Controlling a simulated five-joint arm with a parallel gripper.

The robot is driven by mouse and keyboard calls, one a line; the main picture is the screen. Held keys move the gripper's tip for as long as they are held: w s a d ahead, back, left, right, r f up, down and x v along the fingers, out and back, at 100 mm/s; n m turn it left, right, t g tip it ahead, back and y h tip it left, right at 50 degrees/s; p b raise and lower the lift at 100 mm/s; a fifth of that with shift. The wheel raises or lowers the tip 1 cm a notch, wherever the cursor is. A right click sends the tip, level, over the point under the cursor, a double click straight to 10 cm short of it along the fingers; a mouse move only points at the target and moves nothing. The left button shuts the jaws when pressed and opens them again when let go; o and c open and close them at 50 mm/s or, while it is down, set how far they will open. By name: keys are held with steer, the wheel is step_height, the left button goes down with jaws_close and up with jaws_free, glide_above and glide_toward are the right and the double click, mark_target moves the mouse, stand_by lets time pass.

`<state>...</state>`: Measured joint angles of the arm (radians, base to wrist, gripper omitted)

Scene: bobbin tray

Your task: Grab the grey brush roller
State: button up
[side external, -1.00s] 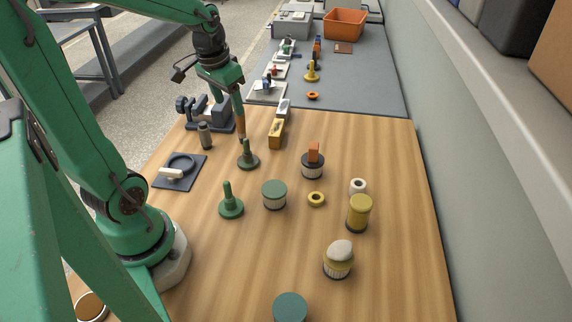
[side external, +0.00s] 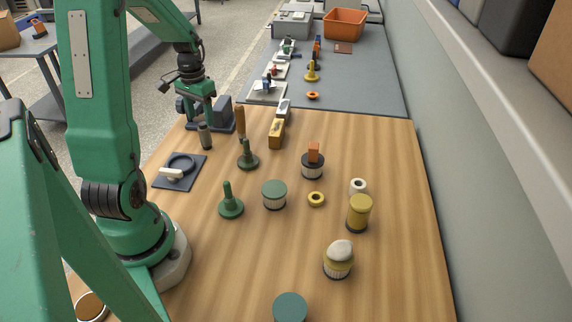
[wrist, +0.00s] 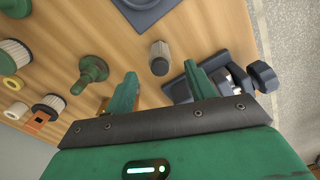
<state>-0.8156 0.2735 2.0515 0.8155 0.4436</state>
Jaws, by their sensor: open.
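The grey brush roller (side external: 205,137) stands upright near the left edge of the wooden table in the side view. In the wrist view it is a small grey, ribbed cylinder (wrist: 159,60), just beyond the fingertips and roughly midway between them. My gripper (side external: 200,117) is above and slightly behind the roller in the side view. It also shows in the wrist view (wrist: 160,72), with its two green fingers apart and nothing between them. The fingers appear not to touch the roller.
A dark clamp-like fixture (side external: 222,118) stands close behind the roller. A brown handle (side external: 240,121) rises to its right. A green plunger-shaped piece (side external: 248,161) and a dark square tray (side external: 192,180) are nearby. Several bobbins stand further right.

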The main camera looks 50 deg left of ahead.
mark_target(204, 135)
steer(key=shift+f, duration=1.25)
steer(key=shift+f, duration=0.1)
steer(key=shift+f, duration=2.5)
steer(key=c, duration=1)
